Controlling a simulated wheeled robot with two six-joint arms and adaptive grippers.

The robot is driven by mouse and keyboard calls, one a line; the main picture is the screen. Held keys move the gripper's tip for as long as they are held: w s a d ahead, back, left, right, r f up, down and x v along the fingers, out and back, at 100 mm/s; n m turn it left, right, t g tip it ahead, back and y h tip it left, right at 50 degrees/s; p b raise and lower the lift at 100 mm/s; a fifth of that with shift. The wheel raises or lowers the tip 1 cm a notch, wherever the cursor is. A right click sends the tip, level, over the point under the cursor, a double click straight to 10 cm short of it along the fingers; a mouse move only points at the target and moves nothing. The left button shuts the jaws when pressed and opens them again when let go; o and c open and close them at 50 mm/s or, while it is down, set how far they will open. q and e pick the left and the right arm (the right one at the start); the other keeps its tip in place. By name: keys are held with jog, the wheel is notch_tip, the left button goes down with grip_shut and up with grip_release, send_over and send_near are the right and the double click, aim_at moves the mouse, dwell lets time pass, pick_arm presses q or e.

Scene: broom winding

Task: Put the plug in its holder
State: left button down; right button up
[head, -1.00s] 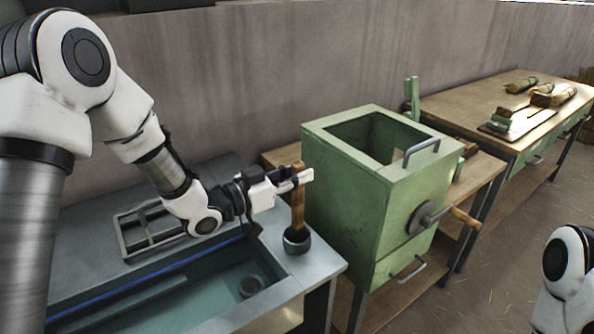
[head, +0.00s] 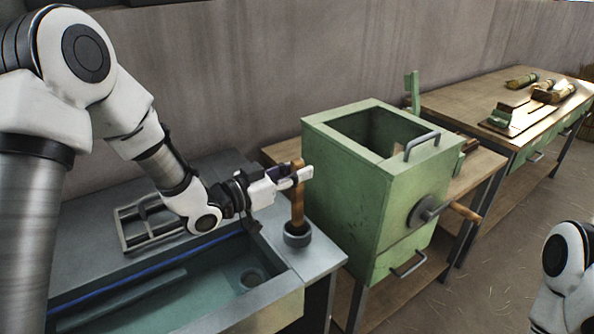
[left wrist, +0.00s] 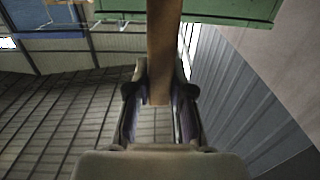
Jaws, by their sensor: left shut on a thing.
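The plug has a long wooden handle (head: 298,208), which stands nearly upright at the sink's right corner in the head view. Its lower end goes down into a dark round cup-like holder (head: 297,238) on the metal rim; the plug's bottom is hidden there, so I cannot tell if it rests fully down. My left gripper (head: 300,177) is shut on the handle near its top. In the left wrist view the handle (left wrist: 162,50) runs between the two fingers (left wrist: 160,100). My right gripper is not in view.
The sink basin (head: 150,306) with its drain (head: 252,279) lies left of the holder. A metal rack (head: 150,226) stands behind the basin. A green box with a crank (head: 350,200) stands close to the right of the holder. A wooden table (head: 470,100) is farther right.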

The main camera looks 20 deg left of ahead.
pick_arm(q)
jog(key=shift+f+b, duration=0.45)
jog(key=shift+f, duration=0.1)
dwell(0.4)
jog(key=c, duration=1.3)
grip_release()
jog(key=p+v, duration=0.4)
jog(key=v, duration=0.7)
